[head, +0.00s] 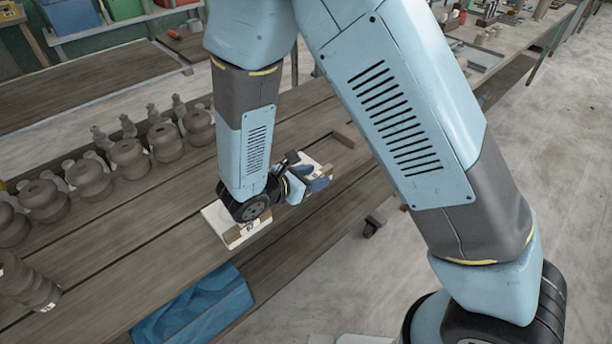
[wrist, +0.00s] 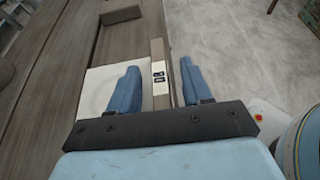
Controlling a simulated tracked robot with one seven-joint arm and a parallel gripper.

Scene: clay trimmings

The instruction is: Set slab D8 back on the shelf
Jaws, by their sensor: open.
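A pale slab (wrist: 100,88) with a faint round mark lies under my gripper (wrist: 158,64) in the wrist view. The label is too small to read. My open gripper has one blue finger over the slab and the other to the right of the strip, so the strip shows between them. In the head view my gripper (head: 320,182) is at the bench's front edge and partly hides a pale slab (head: 308,162). Another pale slab (head: 217,217) with a labelled wooden strip lies to its left.
Brown clay pots (head: 128,158) stand in a row along the bench (head: 150,225), with stacked pieces (head: 28,285) at lower left. A blue container (head: 200,305) sits below the front edge. Concrete floor (head: 560,130) is open to the right.

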